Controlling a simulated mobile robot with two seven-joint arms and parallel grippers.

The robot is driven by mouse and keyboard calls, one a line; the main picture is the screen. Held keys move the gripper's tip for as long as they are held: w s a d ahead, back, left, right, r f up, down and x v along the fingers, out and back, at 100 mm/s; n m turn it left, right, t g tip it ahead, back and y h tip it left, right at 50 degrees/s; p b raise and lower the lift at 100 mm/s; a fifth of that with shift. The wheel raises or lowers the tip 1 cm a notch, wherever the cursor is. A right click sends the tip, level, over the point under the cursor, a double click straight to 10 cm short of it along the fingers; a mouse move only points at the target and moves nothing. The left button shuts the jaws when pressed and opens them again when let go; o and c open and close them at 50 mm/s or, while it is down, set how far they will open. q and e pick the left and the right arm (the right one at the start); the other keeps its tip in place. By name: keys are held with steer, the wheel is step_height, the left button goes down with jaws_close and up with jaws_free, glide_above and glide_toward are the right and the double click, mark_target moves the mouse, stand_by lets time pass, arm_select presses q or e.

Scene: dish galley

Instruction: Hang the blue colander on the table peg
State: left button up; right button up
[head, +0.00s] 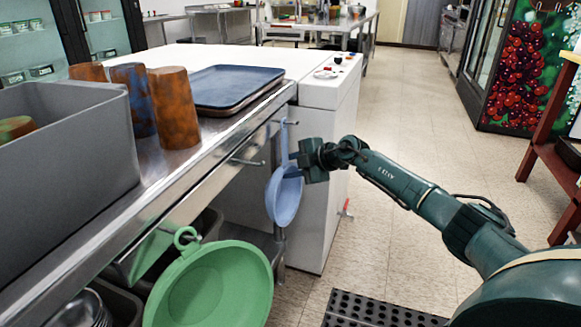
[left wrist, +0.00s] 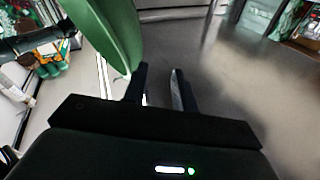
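The blue colander (head: 284,198) is upright at the table's far end, bowl low and long handle (head: 284,142) pointing up. The handle's top end is by a peg (head: 293,122) on the table's side; I cannot tell whether it is hooked on. My right gripper (head: 294,166) is at the colander, where handle and bowl meet; its fingertips are too small and dark to show whether they grip. My left gripper (left wrist: 158,88) is open in the left wrist view, with nothing between its fingers. A green colander (left wrist: 108,32) is beside its left finger.
The green colander (head: 215,290) hangs at the near table side by its ring. Another peg (head: 248,162) on the side is bare. A grey bin (head: 65,150), brown and blue cups (head: 174,108) and blue trays (head: 235,87) stand on the table.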

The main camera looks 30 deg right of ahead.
arm_select(q)
steer(key=shift+w+a+f+n+g+y+p, duration=0.1)
steer(key=shift+a+n+g+y+p, duration=0.4)
steer(key=shift+p, duration=0.5)
steer(key=shift+w+a+f+n+g+y+p, duration=0.1)
steer(key=shift+a+n+g+y+p, duration=0.2)
steer(key=shift+g+y+p, duration=0.5)
arm_select(e)
steer(key=v, duration=1.3)
arm_select(q)
steer(key=shift+t, duration=0.3)
arm_select(e)
steer(key=shift+s, duration=0.1)
